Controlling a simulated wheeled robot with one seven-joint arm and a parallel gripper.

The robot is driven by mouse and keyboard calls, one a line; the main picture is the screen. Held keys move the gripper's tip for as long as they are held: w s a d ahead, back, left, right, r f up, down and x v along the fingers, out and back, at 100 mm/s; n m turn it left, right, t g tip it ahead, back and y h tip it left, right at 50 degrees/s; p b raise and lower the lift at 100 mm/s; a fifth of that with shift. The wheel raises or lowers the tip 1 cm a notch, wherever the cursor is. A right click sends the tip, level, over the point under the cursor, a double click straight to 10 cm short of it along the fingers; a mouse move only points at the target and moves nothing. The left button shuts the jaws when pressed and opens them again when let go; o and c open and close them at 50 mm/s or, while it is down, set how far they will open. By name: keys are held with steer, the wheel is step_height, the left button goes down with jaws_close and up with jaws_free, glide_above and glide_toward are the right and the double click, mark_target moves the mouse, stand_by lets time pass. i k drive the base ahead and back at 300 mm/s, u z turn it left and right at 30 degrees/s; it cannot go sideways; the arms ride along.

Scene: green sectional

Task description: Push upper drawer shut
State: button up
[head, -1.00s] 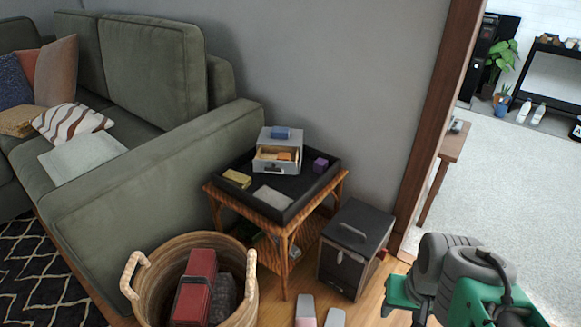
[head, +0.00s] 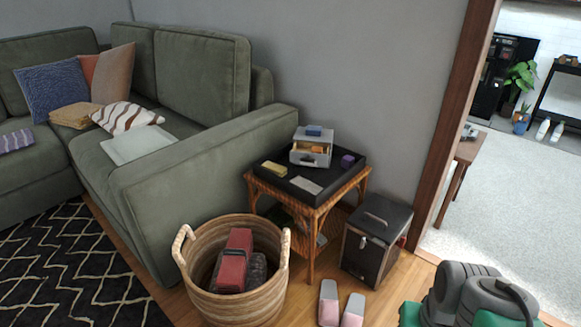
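A small light-grey drawer box (head: 312,142) stands in a black tray (head: 268,188) on a wicker side table (head: 320,210). Its drawer (head: 309,160) is pulled out toward me, with a dark handle on its front. Orange and yellowish things (head: 317,149) show inside the drawer. A blue block (head: 314,130) lies on top of the box. Whether there is another drawer below is too small to tell. Grey and green parts of my arm show at the lower right, well apart from the table. My gripper's fingers are not in view.
The tray also holds a yellow block (head: 274,168), a grey flat card (head: 306,185) and a purple cube (head: 347,161). A wicker basket (head: 200,262), pink-and-grey slippers (head: 329,300) and a black case (head: 377,240) stand on the floor around the table. A green sofa (head: 215,180) is left.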

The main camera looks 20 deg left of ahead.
mark_target(300, 153)
steer(key=u, duration=0.7)
steer(key=i, duration=1)
steer(key=k, duration=0.5)
steer(key=u, duration=3.6)
steer(key=k, duration=0.8)
steer(key=z, duration=1.3)
steer(key=i, duration=0.5)
